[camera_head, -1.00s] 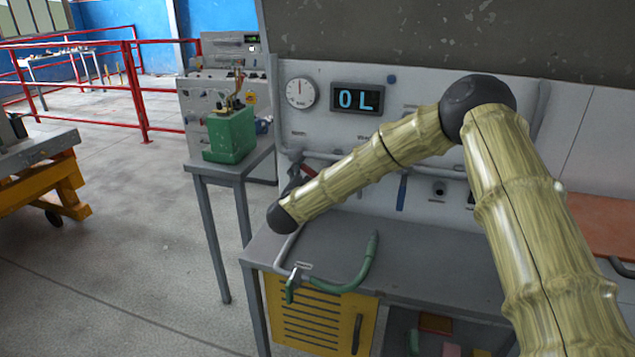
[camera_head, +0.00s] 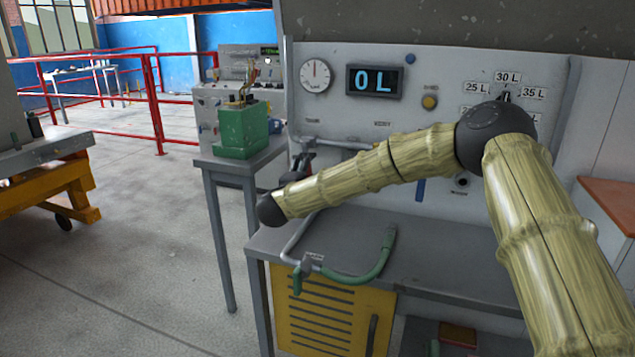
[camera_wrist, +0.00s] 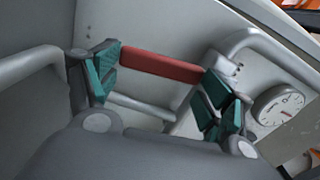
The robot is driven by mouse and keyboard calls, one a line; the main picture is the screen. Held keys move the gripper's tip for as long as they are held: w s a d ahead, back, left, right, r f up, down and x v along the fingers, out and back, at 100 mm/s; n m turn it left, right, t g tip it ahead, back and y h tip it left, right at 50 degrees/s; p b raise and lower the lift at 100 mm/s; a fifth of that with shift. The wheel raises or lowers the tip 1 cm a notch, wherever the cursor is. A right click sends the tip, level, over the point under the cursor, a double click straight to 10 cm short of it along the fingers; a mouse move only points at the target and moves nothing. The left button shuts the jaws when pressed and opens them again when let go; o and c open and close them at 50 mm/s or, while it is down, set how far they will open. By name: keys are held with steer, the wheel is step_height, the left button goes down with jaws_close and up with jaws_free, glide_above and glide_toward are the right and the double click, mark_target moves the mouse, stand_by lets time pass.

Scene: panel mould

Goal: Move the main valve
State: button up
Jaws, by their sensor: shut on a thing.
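The main valve's red lever (camera_wrist: 160,66) spans between the green finger pads of my gripper (camera_wrist: 160,82) in the wrist view. The gripper is shut on it, with one pad group at each end. A grey pipe joint lies beside the lever's right end. In the head view my gripper (camera_head: 302,164) is a small dark shape by the panel's left pipes, partly hidden behind my forearm. The lever cannot be made out clearly there.
A green hose (camera_head: 367,274) lies on the grey bench (camera_head: 440,250). A green box (camera_head: 241,130) stands on the side table at left.

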steer(key=shift+w+a+f+m+b, duration=0.15)
steer(key=shift+w+a+m+b, duration=0.05)
steer(key=shift+a+m+b, duration=0.4)
steer(key=shift+d, duration=0.1)
steer(key=o, duration=1.4)
steer(key=v, duration=1.2)
